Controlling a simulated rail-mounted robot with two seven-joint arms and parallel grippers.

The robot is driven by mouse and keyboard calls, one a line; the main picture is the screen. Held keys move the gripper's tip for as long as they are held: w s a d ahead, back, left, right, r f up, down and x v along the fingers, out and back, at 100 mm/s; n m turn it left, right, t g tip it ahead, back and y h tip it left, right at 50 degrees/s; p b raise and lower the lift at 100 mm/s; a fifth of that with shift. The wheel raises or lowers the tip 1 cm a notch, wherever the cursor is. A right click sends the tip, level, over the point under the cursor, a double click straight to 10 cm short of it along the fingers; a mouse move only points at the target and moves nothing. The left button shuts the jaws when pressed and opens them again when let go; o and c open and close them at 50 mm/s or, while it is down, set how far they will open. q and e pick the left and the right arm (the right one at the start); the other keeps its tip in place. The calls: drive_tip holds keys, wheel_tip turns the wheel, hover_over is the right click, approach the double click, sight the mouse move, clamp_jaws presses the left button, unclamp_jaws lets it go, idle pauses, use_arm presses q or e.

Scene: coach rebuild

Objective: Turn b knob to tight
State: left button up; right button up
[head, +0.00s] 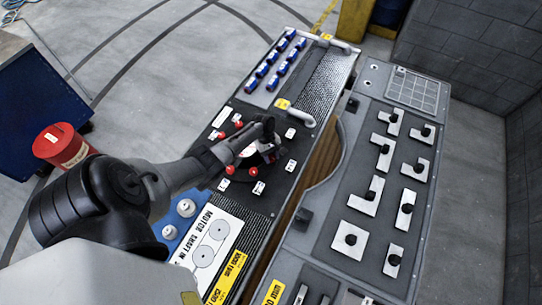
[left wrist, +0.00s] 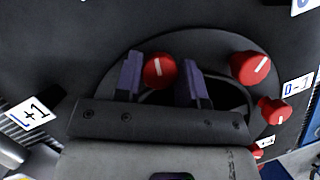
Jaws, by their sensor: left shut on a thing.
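My left gripper (head: 262,148) reaches in from the left over the dark round knob plate on the near console. In the left wrist view, its two purple-grey fingers (left wrist: 161,80) stand on either side of a red knob (left wrist: 160,70) with a white line on top, and they are shut on it. Which letter this knob bears cannot be read. Other red knobs sit beside it, one at upper right (left wrist: 250,67) and one lower (left wrist: 274,110). My right gripper is in neither view.
White cards with marks stand around the plate, one reading +1 (left wrist: 33,112). Blue switches (head: 268,68) line the console's far end. A second console (head: 345,235) with black knobs on white plates stands at right. A red can (head: 62,147) stands at left.

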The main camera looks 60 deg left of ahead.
use_arm(q)
drive_tip(key=m+g, duration=0.1)
drive_tip(key=m, duration=0.2)
drive_tip(key=shift+m, duration=0.4)
drive_tip(key=m+g+y, duration=0.1)
drive_tip(key=m+g, duration=0.1)
drive_tip(key=m, duration=0.2)
drive_tip(key=shift+w+m, duration=0.15)
drive_tip(key=shift+m, duration=0.15)
drive_tip(key=m+y, duration=0.1)
drive_tip(key=m, duration=0.2)
drive_tip(key=shift+g, duration=0.4)
drive_tip(key=m+y, duration=0.1)
drive_tip(key=m, duration=0.2)
drive_tip(key=shift+d, duration=0.1)
drive_tip(key=shift+m+y, duration=0.3)
drive_tip(key=shift+m, duration=0.3)
drive_tip(key=shift+g, duration=0.3)
drive_tip(key=o, duration=0.9)
